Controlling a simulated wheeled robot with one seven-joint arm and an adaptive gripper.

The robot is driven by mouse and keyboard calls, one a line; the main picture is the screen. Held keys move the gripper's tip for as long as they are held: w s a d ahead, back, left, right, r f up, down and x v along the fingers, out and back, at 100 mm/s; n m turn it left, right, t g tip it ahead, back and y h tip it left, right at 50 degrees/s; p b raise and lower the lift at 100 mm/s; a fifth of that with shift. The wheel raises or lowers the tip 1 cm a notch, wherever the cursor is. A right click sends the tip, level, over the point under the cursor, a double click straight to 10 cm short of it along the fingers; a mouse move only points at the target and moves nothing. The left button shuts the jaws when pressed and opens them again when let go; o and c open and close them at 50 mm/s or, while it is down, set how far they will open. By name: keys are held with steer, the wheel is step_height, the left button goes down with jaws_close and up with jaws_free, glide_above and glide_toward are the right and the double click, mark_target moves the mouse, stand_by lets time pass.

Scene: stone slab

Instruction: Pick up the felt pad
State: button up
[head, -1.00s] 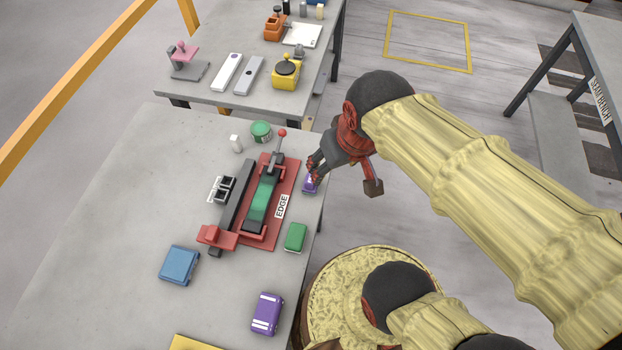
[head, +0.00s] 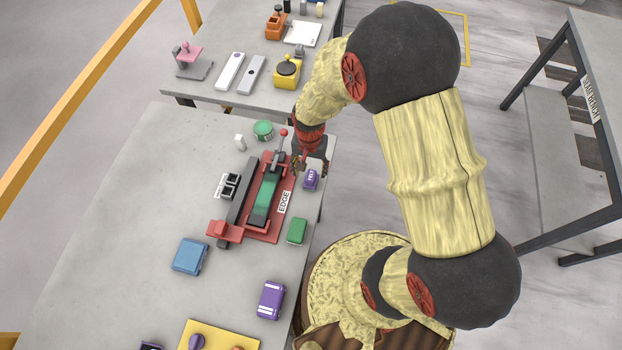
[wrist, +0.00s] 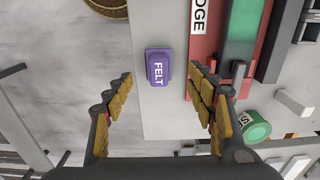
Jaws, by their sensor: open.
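The felt pad (head: 310,180) is a small purple block with a white "FELT" label. It lies on the grey stone slab near its right edge, beside the red base of the edge fixture. My gripper (head: 311,168) hangs over the pad, pointing down. The wrist view shows my gripper (wrist: 163,80) open and empty, with the left finger over the slab's edge and the right finger near the fixture's red base.
The red fixture (head: 245,228) with a green bar and a red-knobbed lever stands left of the pad. A green tin (head: 263,130) stands at the back.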

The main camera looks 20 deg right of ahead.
mark_target(311, 175)
steer(key=shift+w+d+f+b, duration=0.1)
steer(key=shift+d+f+b, duration=0.05)
steer(key=shift+f, duration=1.8)
steer(key=shift+w+d+f+b, duration=0.1)
steer(key=shift+f+b, duration=0.05)
steer(key=shift+f, duration=1.75)
steer(key=c, duration=0.3)
steer(key=c, duration=1.1)
steer(key=shift+r, duration=0.2)
steer(key=shift+r, duration=0.25)
step_height(311, 175, up, 2)
steer(key=shift+r, duration=0.1)
steer(key=s+r, duration=0.3)
steer(key=s, duration=0.1)
steer(key=s+r+p, duration=0.1)
steer(key=s+r, duration=0.2)
steer(key=s, duration=0.2)
steer(key=s+r, duration=0.4)
steer(key=s, duration=0.1)
steer(key=shift+p, duration=0.35)
